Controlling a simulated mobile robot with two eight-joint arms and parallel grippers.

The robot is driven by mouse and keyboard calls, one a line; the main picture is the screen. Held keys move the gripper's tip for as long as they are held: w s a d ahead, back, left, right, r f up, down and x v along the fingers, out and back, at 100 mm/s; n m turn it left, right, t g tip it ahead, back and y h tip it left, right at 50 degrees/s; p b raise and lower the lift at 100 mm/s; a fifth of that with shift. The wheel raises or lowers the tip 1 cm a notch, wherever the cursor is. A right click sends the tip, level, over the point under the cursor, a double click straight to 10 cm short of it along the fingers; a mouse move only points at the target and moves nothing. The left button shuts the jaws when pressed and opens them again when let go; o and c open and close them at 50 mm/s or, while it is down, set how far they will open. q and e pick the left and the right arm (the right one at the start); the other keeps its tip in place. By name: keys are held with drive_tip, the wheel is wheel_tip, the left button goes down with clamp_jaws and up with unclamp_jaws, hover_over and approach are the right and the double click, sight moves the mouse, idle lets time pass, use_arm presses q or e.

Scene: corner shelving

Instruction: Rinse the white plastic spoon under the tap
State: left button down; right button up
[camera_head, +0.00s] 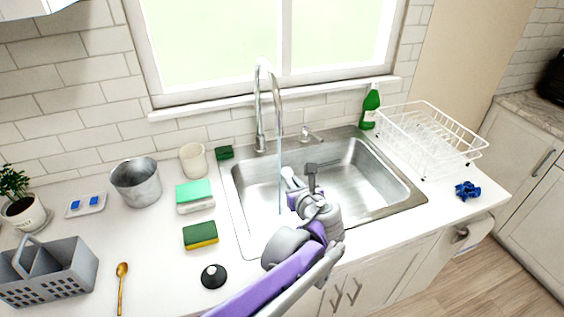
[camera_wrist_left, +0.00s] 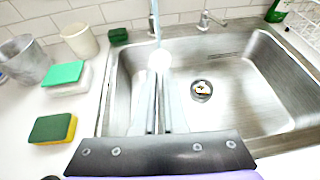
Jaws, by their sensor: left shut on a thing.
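The white plastic spoon (camera_wrist_left: 160,60) shows its pale bowl beyond the fingertips in the left wrist view. In the head view its pale end (camera_head: 289,174) is over the sink, close to the water. My left gripper (camera_head: 308,182) is shut on the spoon's handle, and its fingers (camera_wrist_left: 159,100) hide most of the handle. The tap (camera_head: 262,105) is running. Its thin water stream (camera_head: 280,170) falls into the sink (camera_head: 355,165). In the wrist view the stream (camera_wrist_left: 154,22) meets the bowl; in the head view it passes just left of the pale end. My right gripper is not in view.
A green soap bottle (camera_head: 370,108) and a white dish rack (camera_head: 430,135) stand right of the sink. Sponges (camera_head: 200,235), a cup (camera_head: 193,160), a metal bucket (camera_head: 136,182) and a black stopper (camera_head: 213,277) are on the left counter. The sink's right side is clear.

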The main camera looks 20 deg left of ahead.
use_arm(q)
drive_tip(key=shift+s+d+r+p, duration=0.25)
drive_tip(key=shift+s+r+p, duration=0.05)
drive_tip(key=shift+s+r, duration=0.3)
drive_tip(key=shift+s+d+r+p, duration=0.25)
drive_tip(key=shift+s+r+p, duration=0.1)
drive_tip(key=shift+s+r, duration=0.25)
drive_tip(key=shift+s+d+r+p, duration=0.25)
drive_tip(key=shift+s+r+p, duration=0.05)
drive_tip(key=shift+s+r, duration=0.3)
drive_tip(key=shift+s+d+r, duration=0.2)
drive_tip(key=shift+s, duration=0.3)
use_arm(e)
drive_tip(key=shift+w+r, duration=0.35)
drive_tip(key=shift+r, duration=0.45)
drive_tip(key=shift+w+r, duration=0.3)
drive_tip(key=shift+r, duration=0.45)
